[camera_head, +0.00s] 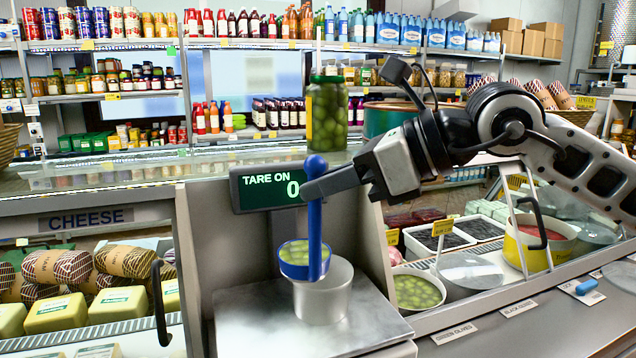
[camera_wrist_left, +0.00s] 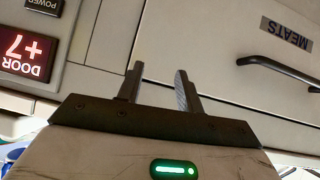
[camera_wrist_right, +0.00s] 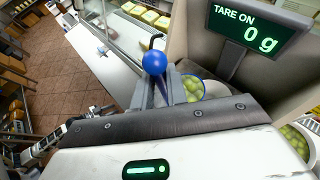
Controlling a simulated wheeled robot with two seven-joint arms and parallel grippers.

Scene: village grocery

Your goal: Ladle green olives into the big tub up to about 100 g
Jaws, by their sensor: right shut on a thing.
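My right gripper (camera_head: 314,187) is shut on the upright handle of a blue ladle (camera_head: 315,228). The ladle's bowl is full of green olives (camera_head: 296,252) and hangs at or just above the rim of the pale tub (camera_head: 323,300), toward its left side. The tub stands on the scale's steel plate (camera_head: 245,315); its inside is mostly hidden. The scale display (camera_wrist_right: 255,28) reads "TARE ON 0 g" in the right wrist view. The source tub of green olives (camera_head: 418,291) sits in the counter to the right. My left gripper (camera_wrist_left: 158,82) is open and empty, facing a panel labelled MEATS.
A large jar of olives (camera_head: 327,115) stands on the counter top behind the display. A black olive tray (camera_head: 440,238), a clear lid (camera_head: 470,272) and a yellow tub (camera_head: 540,240) are at right. Cheeses (camera_head: 60,305) fill the left case.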

